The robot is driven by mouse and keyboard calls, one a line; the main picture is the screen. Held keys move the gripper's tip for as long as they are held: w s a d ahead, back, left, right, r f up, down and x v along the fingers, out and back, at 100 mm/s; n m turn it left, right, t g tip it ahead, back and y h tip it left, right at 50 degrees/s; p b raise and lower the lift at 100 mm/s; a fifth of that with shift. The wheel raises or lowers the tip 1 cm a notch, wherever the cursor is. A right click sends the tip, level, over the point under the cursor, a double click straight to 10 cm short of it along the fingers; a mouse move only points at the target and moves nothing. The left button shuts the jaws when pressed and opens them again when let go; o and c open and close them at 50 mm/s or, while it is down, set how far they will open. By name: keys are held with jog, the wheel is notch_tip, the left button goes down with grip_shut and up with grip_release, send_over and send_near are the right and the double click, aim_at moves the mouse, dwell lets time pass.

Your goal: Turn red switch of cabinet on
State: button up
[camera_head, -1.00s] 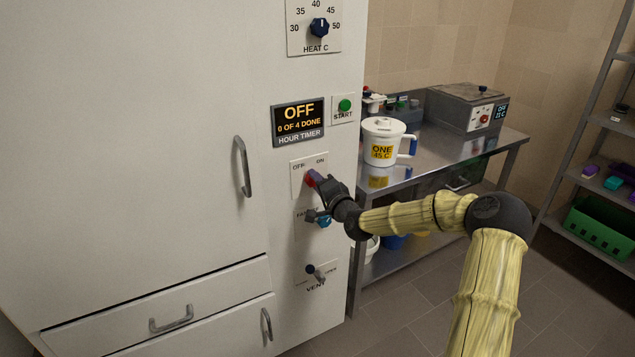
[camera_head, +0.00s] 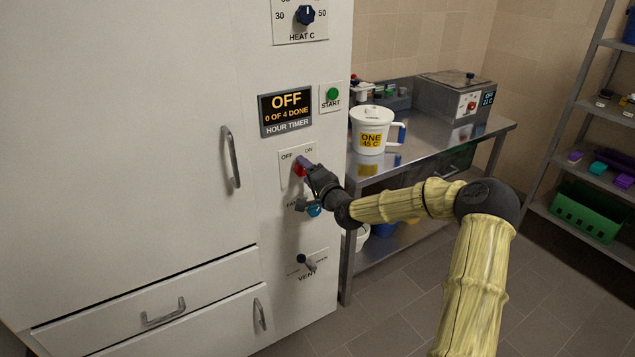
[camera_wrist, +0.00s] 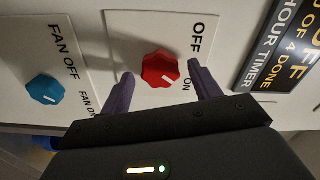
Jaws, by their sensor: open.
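The red switch (camera_wrist: 160,69) is a knob on a white plate marked OFF and ON, on the front of the white cabinet (camera_head: 140,100). Its white pointer line shows in the wrist view, slanting toward the lower right. In the head view the red switch (camera_head: 299,170) is partly hidden by my gripper (camera_head: 303,165). My gripper (camera_wrist: 162,88) is open, with one purple finger on each side of the red knob. I cannot tell whether the fingers touch it. The cabinet display (camera_head: 286,109) reads OFF, 0 OF 4 DONE.
A blue fan knob (camera_wrist: 46,89) sits beside the red one, below it on the cabinet. The vent lever (camera_head: 306,262) is lower down, and the green START button (camera_head: 332,94) is above. A steel table (camera_head: 430,150) with a white jug (camera_head: 369,135) stands at right.

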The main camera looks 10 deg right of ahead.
jog(key=v, duration=1.7)
jog(key=s+a+f+n+g+h, duration=0.2)
jog(key=s+a+f+n+g, duration=0.45)
jog(key=f+g, duration=0.35)
jog(key=s+r+n+g+h, duration=0.2)
jog(key=s, duration=0.7)
jog(key=s+r+n+g+h, duration=0.2)
jog(key=s+n, duration=0.1)
jog(key=s, duration=0.5)
notch_tip(320, 180, up, 18)
jog(key=p, duration=1.8)
jog(key=shift+s+d+r+g+p, duration=0.2)
jog(key=shift+d+g+p, duration=0.1)
jog(key=shift+d, duration=0.15)
